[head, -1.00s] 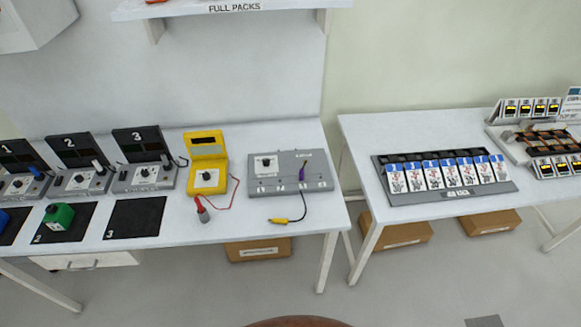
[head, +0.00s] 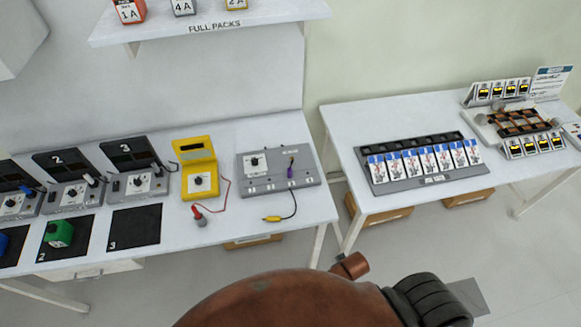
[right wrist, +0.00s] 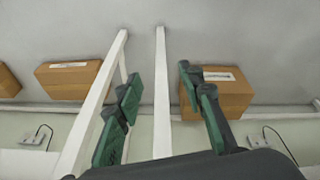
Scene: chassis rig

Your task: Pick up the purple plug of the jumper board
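The jumper board is a flat grey box (head: 262,183) with a dial and a row of white labels, on the left table in the head view. The purple plug (head: 290,172) stands on the board's right part. A dark lead runs from that area to a yellow plug (head: 272,218) lying on the table in front. My right gripper (right wrist: 163,102) shows in the right wrist view with its green-padded fingers wide apart and nothing between them. Neither gripper shows in the head view. My left gripper is in no view.
A yellow meter (head: 197,180) with a red probe (head: 198,218) stands left of the board. Further left are numbered stations and black mats. A second table (head: 340,120) with a card rack (head: 440,178) is at right. A shelf (head: 150,35) hangs above. Cardboard boxes (right wrist: 70,80) lie on the floor.

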